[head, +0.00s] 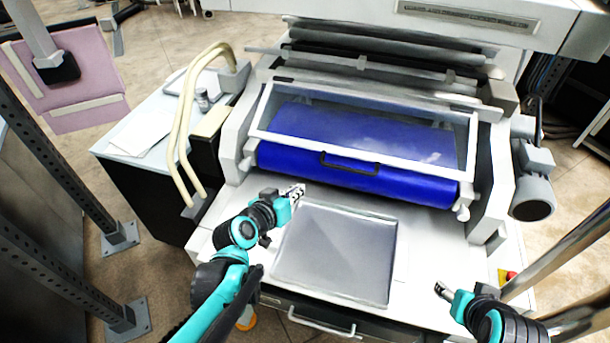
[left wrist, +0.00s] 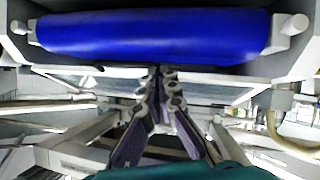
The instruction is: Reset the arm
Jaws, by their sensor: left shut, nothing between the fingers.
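My left gripper (head: 298,191) is at the upper left corner of the grey tray (head: 338,252), in front of the blue roller (head: 350,178). It is shut and empty. In the left wrist view its fingers (left wrist: 160,74) come together below the blue roller (left wrist: 150,38). My right gripper (head: 441,289) is low on the right in the head view, to the right of the tray. It is small there, and I cannot tell whether its fingers are open or shut.
A clear-windowed guard with a black handle (head: 350,164) covers part of the roller. Cream curved bars (head: 180,130) stand at left beside a side table (head: 115,147). A grey motor (head: 535,180) is at right. The tray looks empty.

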